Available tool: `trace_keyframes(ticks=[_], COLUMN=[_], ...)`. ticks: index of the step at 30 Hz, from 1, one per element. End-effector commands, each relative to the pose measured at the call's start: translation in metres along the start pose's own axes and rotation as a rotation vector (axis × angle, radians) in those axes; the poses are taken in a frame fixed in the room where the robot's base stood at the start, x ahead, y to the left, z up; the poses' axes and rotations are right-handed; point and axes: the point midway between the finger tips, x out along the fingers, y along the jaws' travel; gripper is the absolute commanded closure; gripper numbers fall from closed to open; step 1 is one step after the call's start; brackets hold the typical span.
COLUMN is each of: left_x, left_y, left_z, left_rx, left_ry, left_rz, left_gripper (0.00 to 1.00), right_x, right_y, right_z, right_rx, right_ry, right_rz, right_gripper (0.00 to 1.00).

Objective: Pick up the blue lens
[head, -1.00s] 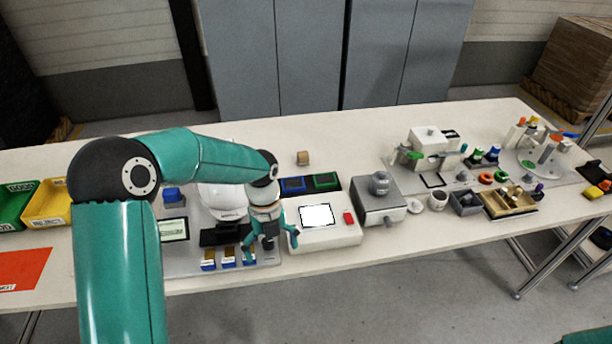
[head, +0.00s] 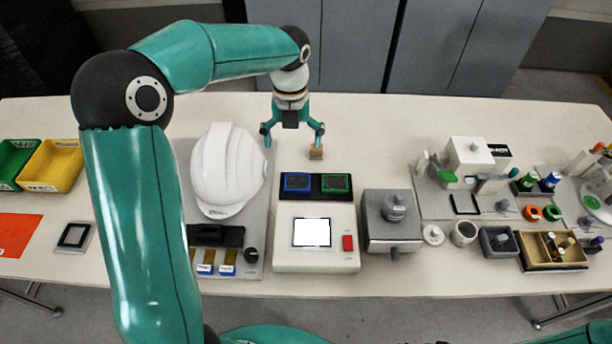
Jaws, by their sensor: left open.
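I cannot tell for certain which piece is the blue lens. A blue-rimmed dark square (head: 297,182) lies in a black holder behind the white device, left of a green-rimmed one (head: 335,183). A small blue cylinder (head: 549,181) also stands at the right of the table. My left gripper (head: 293,138) is open with nothing between its fingers. It points down beyond the blue-rimmed square, its right fingertip close by a small brown block (head: 316,154). My right gripper is not in view.
A white helmet shell (head: 227,165) is left of the gripper. The white device (head: 315,250) with screen and red button stands in front, a grey box (head: 391,235) to its right. Green and yellow bins (head: 55,165) stand far left. The table's back strip is mostly clear.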

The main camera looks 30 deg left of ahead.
Motion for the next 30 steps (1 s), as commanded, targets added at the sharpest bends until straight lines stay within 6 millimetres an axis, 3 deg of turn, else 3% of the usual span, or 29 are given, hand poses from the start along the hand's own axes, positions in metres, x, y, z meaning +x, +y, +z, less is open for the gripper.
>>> trace_keyframes(ticks=[12, 23, 30], left_x=[0.085, 0.113, 0.147], left_y=[-0.012, -0.013, -0.012], left_z=[0.000, 0.000, 0.001], left_rx=[0.023, 0.024, 0.025], left_ry=[0.006, 0.004, 0.005], left_rz=[0.002, 0.001, 0.002], left_gripper=[0.00, 0.00, 0.00], right_x=[-0.003, -0.007, -0.014], right_y=[-0.001, -0.002, -0.005], right_z=[0.000, 0.000, 0.000], right_rx=[0.000, 0.000, 0.000], right_ry=[0.000, 0.000, 0.000], right_rz=[0.000, 0.000, 0.000], right_gripper=[0.60, 0.60, 0.60])
